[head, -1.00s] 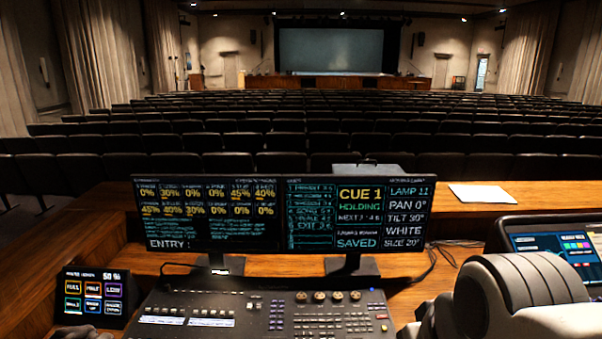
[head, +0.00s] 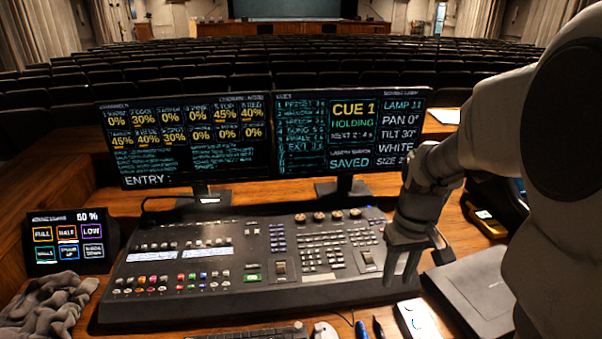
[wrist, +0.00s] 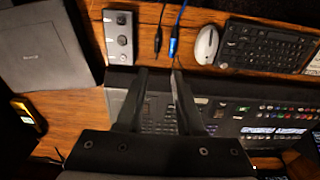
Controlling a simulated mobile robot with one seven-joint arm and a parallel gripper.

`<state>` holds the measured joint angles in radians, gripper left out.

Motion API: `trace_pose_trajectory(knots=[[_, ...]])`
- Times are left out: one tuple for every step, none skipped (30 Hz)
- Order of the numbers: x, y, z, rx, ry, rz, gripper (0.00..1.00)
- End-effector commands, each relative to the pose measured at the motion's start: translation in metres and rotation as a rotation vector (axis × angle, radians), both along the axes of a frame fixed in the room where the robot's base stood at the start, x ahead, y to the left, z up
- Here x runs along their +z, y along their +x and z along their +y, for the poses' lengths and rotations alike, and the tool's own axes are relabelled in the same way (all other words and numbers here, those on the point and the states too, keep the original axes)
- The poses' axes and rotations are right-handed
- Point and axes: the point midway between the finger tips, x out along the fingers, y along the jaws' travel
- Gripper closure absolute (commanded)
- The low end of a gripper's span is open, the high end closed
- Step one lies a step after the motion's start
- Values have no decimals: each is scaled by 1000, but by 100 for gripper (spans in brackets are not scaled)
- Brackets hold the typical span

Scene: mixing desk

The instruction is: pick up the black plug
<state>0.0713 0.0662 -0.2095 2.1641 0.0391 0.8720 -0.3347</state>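The black plug (head: 378,328) is on the wooden desk at the bottom edge of the head view, just right of a blue plug (head: 361,330). In the wrist view the black plug (wrist: 158,42) ends a thin black cable, with the blue plug (wrist: 174,46) close beside it on the right. My gripper (head: 400,280) points down over the right end of the mixing console. It is open and empty; in the wrist view its fingertips (wrist: 159,74) stand apart, short of the black plug.
Near the plugs are a small box with knobs (wrist: 120,38), a white mouse (wrist: 205,45) and a keyboard (wrist: 265,45). A dark closed case (head: 478,290) lies right of the console (head: 240,265). Two monitors (head: 190,140) stand behind it. Grey cloth (head: 45,305) lies left.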

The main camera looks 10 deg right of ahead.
Motion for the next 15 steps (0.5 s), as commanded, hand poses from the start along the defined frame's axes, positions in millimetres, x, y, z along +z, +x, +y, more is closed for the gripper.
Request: trace_pose_trajectory(knots=[[-16, 2, -5, -1, -2, 19, 64], [-20, 4, -7, 0, -2, 26, 64], [-24, 5, -9, 2, -3, 33, 64], [-27, 6, -10, 3, -3, 38, 64], [-29, 6, -11, 3, -3, 41, 64], [-32, 6, -12, 3, -3, 44, 64], [-35, 6, -12, 3, -4, 46, 64], [-38, 6, -13, 3, -4, 48, 64], [-44, 6, -13, 3, -4, 48, 64], [-49, 6, -13, 4, -4, 49, 64], [-55, 5, -12, 4, -4, 50, 64], [-64, 5, -12, 4, -4, 51, 64], [-71, 5, -12, 5, -4, 50, 64], [-77, 5, -12, 4, -4, 51, 64], [-87, 5, -12, 3, -4, 51, 64]])
